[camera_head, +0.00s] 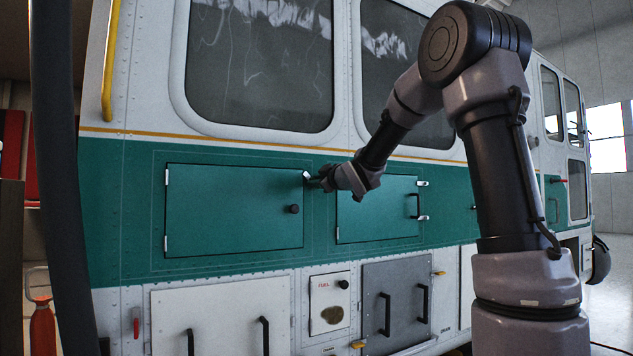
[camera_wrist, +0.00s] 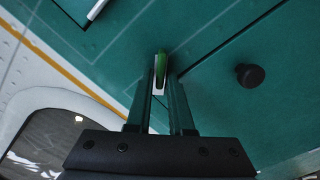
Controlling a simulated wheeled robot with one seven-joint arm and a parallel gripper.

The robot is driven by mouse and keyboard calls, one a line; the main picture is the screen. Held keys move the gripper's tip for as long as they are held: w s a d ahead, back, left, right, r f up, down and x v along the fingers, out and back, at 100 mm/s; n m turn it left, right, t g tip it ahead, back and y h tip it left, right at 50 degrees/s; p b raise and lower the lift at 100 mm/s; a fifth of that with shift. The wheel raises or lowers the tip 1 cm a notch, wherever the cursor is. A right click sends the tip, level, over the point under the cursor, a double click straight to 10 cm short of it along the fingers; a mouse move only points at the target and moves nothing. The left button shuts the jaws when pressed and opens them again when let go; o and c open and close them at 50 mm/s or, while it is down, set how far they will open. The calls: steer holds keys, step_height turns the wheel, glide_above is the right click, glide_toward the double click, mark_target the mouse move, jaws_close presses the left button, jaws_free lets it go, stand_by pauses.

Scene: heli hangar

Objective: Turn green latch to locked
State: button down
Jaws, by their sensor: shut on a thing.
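The green latch (camera_wrist: 161,68) is a small green handle on a white base, seen between my fingertips in the wrist view. Its white base (camera_head: 306,176) shows in the head view at the upper right corner of the left green door (camera_head: 230,212). My gripper (camera_head: 318,180) reaches this corner from the right. In the wrist view my gripper (camera_wrist: 160,82) is shut on the latch, with one finger on each side. Most of the handle is hidden by my fingers in the head view. I cannot tell its exact turn angle.
A black round knob (camera_head: 294,209) sits on the left door below the latch; it also shows in the wrist view (camera_wrist: 250,75). A second green door (camera_head: 375,215) with a black handle is close to the right. Windows lie above, white and grey hatches below.

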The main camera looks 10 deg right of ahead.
steer(key=shift+a+f+n, duration=0.1)
steer(key=shift+f+n, duration=0.05)
steer(key=shift+n, duration=1.35)
steer(key=shift+f+n, duration=0.2)
steer(key=shift+n, duration=1.3)
steer(key=shift+a+f+n, duration=0.1)
steer(key=shift+f+n, duration=0.05)
steer(key=shift+n, duration=1.35)
steer(key=c, duration=0.9)
jaws_free()
steer(key=shift+s, duration=0.1)
steer(key=v, duration=1)
steer(key=shift+s+d+r, duration=0.1)
steer(key=shift+s+d, duration=0.05)
steer(key=shift+s, duration=0.2)
